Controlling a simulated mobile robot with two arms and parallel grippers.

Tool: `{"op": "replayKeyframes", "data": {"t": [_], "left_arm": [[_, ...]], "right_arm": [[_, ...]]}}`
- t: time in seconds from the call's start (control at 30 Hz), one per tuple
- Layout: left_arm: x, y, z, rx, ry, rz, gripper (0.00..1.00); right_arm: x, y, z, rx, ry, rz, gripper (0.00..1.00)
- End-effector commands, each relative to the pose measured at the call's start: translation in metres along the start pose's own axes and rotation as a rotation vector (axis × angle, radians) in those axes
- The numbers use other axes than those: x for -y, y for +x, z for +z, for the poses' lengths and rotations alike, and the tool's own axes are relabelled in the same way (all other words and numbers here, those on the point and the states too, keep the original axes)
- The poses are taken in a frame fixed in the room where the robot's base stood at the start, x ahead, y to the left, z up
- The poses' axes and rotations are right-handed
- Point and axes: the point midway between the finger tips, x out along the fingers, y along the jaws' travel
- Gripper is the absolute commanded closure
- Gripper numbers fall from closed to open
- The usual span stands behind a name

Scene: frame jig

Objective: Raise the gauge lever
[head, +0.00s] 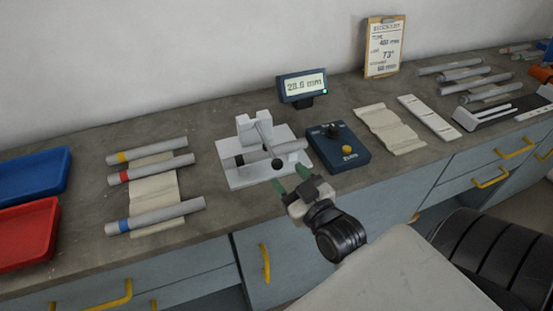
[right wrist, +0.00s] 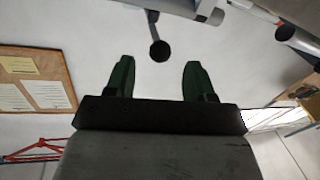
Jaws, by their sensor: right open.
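In the right wrist view the black knob (right wrist: 160,51) hangs on a short stem, between and just beyond my fingertips, apart from both. My right gripper (head: 291,179) is open and empty at the front of the fixture; its green fingers also show in the right wrist view (right wrist: 158,64). My left gripper is out of view.
A display (head: 302,88) stands behind the fixture, and a blue control box (head: 338,147) with a yellow button sits close at its right. Several banded tubes (head: 155,216) lie on a cloth at left. Blue (head: 30,176) and red (head: 26,236) trays are farther left.

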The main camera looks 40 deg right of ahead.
Motion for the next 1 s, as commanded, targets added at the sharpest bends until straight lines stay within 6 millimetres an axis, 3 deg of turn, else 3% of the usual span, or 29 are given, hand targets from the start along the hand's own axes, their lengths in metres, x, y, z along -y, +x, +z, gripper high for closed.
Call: {"op": "replayKeyframes", "data": {"t": [0.1, 0.3, 0.7, 1.0], "left_arm": [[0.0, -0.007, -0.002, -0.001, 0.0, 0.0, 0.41], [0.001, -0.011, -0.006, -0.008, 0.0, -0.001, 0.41], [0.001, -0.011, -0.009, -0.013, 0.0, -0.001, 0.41], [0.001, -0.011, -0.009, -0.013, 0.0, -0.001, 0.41]], "right_arm": [[0.0, 0.024, -0.003, -0.002, 0.002, 0.0, 0.46], [0.0, 0.048, -0.001, 0.0, 0.002, -0.001, 0.46], [0.001, 0.054, 0.001, 0.002, 0.001, -0.001, 0.47], [0.0, 0.054, 0.001, 0.001, 0.001, -0.001, 0.93]]}}
